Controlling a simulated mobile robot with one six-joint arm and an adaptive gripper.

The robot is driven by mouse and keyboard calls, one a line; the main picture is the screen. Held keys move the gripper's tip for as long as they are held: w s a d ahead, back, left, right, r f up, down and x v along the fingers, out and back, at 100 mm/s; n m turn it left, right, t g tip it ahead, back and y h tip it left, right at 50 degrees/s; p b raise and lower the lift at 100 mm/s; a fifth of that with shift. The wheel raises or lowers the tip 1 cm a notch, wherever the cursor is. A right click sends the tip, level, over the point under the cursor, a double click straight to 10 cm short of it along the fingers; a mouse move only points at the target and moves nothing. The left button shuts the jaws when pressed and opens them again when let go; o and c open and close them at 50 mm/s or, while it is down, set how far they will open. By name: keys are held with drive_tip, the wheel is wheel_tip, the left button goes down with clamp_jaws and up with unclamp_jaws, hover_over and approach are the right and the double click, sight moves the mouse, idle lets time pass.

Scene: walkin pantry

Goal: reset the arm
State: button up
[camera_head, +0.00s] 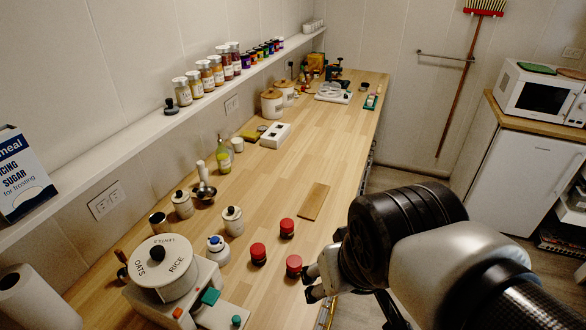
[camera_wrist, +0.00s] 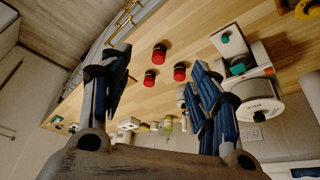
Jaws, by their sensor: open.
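My gripper (camera_head: 312,283) is at the front right edge of the wooden counter (camera_head: 270,200) in the head view, beside a red-topped jar (camera_head: 294,266). In the wrist view my gripper (camera_wrist: 160,85) has its two blue-padded fingers spread wide apart, with nothing between them. My arm reaches in from the lower right of the head view. Three red-topped jars stand on the counter; another (camera_head: 258,254) is to the left and another (camera_head: 287,228) is behind. They also show beyond the fingers in the wrist view (camera_wrist: 159,53).
A dispenser labelled oats and rice (camera_head: 165,270) stands at the front left. Canisters (camera_head: 232,221), a green bottle (camera_head: 223,158) and a wooden board (camera_head: 314,202) are on the counter. A shelf (camera_head: 150,140) runs along the wall. A microwave (camera_head: 540,95) stands at the right.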

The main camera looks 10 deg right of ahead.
drive_tip(key=s, duration=0.4)
drive_tip(key=shift+d+f, duration=0.1)
drive_tip(key=shift+d, duration=0.15)
